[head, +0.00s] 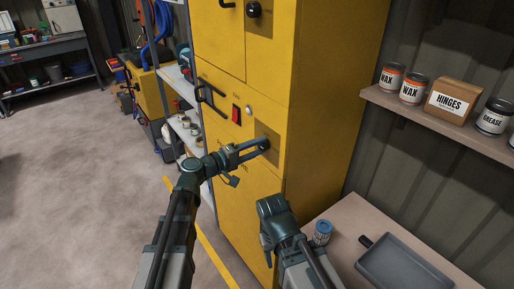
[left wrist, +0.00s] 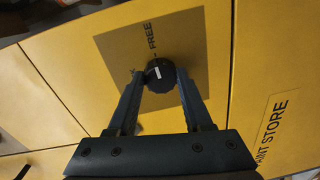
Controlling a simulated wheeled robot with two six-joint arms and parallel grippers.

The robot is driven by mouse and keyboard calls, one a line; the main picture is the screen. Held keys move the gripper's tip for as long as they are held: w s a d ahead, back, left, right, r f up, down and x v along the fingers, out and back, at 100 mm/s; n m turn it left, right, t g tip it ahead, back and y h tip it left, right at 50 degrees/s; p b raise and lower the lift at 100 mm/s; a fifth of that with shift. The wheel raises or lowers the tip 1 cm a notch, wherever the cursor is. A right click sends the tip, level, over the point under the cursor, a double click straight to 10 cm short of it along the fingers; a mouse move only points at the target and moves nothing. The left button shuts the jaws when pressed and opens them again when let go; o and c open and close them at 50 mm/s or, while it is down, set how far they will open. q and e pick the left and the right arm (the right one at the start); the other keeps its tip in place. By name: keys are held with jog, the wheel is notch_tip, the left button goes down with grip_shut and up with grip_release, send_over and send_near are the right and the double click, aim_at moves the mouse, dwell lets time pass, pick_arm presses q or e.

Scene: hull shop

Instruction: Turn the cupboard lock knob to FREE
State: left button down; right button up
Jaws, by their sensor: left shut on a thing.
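The cupboard lock knob (left wrist: 161,82) is a round black knob on a dark square plate on the yellow cupboard (head: 335,50). My left gripper (left wrist: 160,84) is shut on the knob, one finger on each side. In the head view the same gripper (head: 264,144) reaches the plate and mostly hides the knob. The word FREE (left wrist: 150,38) stands above the knob in the left wrist view. A short white mark on the knob's face points roughly toward it. Another label is mostly hidden by the left finger. My right gripper (head: 268,243) hangs before the cupboard, its fingers unclear.
A second black knob (head: 253,9) and a black door handle (head: 211,96) are higher on the cupboard. A red switch (head: 236,114) is near the lock. At right, a bench (head: 345,215) holds a grey tray (head: 400,268) and a blue-lidded can (head: 322,233). The floor at left is clear.

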pick_arm(q)
jog(key=shift+f+m, duration=0.1)
jog(key=shift+m, duration=0.2)
dwell(0.4)
jog(key=shift+c, duration=1.6)
grip_release()
jog(key=v, duration=1.4)
jog(key=shift+p, duration=0.35)
jog(key=shift+d, duration=0.1)
jog(key=s+d+f+m+g+y, duration=0.45)
jog(key=s+d+f+g, duration=0.45)
jog(key=f, duration=0.4)
jog(key=s+a+f+m+g+y, duration=0.1)
jog(key=s+a+f+m+y, duration=0.3)
jog(key=s+f+y, duration=0.3)
jog(key=s+y, duration=0.2)
jog(key=y, duration=0.2)
jog(key=shift+f+g, duration=0.3)
jog(key=shift+f, duration=0.05)
